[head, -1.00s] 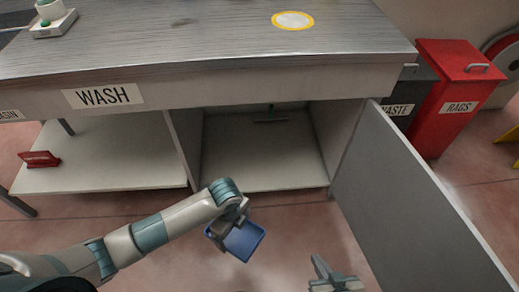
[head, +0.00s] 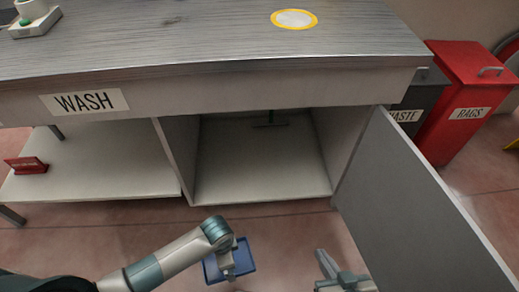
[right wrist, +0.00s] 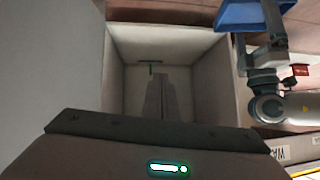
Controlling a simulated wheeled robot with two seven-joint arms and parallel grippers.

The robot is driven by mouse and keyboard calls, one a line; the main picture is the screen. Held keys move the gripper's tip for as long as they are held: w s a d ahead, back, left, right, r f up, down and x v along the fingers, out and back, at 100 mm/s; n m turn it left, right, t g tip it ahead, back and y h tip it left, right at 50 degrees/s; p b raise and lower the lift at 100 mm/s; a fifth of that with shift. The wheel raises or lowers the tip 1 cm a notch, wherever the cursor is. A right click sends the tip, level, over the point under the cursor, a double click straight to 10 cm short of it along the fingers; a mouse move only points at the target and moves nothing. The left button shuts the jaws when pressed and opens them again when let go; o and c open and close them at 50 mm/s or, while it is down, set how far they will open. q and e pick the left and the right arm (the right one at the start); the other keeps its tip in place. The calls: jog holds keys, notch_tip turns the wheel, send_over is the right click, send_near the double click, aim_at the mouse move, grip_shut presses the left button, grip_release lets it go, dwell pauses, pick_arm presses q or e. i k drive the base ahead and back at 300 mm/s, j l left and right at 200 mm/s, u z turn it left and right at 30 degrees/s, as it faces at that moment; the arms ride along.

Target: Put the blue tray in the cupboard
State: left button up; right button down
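The blue tray (head: 246,252) is held low on the floor side of the cupboard, in front of its opening. My left gripper (head: 228,264) is shut on the tray; the tray (right wrist: 255,14) and left gripper (right wrist: 268,52) also show at the upper right of the right wrist view. The cupboard (head: 262,165) under the WASH counter is open, its grey door (head: 415,205) swung out to the right. My right gripper (head: 335,272) is empty, near the door's inner side. Its fingers (right wrist: 160,95) look closed together in the right wrist view.
A squeegee-like thing (head: 270,122) is at the cupboard's back; its floor is otherwise clear. An open shelf (head: 95,170) with a small red sign (head: 26,165) is to the left. A black waste bin (head: 418,98) and red rags bin (head: 466,95) stand beyond the door.

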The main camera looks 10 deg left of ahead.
aim_at(243, 170)
jog(key=i, duration=1.25)
